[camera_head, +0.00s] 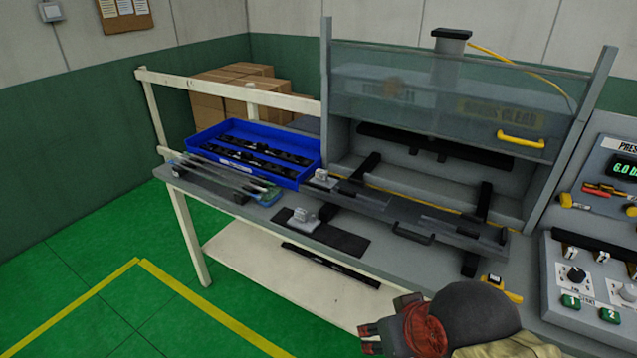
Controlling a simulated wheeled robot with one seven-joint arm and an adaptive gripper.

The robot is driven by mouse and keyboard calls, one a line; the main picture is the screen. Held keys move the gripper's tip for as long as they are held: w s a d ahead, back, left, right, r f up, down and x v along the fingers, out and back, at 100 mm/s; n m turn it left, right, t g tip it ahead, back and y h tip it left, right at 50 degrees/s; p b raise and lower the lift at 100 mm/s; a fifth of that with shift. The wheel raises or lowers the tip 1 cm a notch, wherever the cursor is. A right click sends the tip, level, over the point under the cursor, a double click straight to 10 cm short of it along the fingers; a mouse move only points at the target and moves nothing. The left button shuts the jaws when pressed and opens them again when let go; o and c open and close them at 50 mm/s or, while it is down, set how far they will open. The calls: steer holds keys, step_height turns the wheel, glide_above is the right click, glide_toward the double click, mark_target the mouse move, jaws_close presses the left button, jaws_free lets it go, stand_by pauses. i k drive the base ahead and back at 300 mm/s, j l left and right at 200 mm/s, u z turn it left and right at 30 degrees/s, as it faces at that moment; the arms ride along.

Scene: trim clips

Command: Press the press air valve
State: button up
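A grey panel at the right edge carries a partly cut-off "PRESS" label (624,147) and a green digital readout (624,168) that starts with 6.0. Below the readout are red-handled parts (606,190) and a yellow part (573,202). I cannot tell which of these, if any, is the press air valve; the panel runs out of view. My gripper (370,339) is at the bottom centre, in front of the bench and left of the panel, its dark fingers pointing left. It touches nothing that I can see. Its finger opening is too unclear to judge.
The press has a clear guard (450,95) with a yellow handle (521,140). A control box (560,250) with knobs and green buttons 1 and 2 stands at right. A blue tray (195,141) with black strips is on the bench. Green floor at left is free.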

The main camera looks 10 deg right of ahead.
mark_target(605, 194)
steer(key=l+z, duration=0.2)
steer(key=l, duration=0.3)
steer(key=l+z, duration=0.2)
steer(key=l, duration=0.3)
steer(key=i+l+z, duration=0.15)
steer(key=l, duration=0.35)
steer(key=i+l+z, duration=0.2)
steer(key=l, duration=0.25)
steer(key=l+z, duration=0.2)
steer(key=l, duration=0.3)
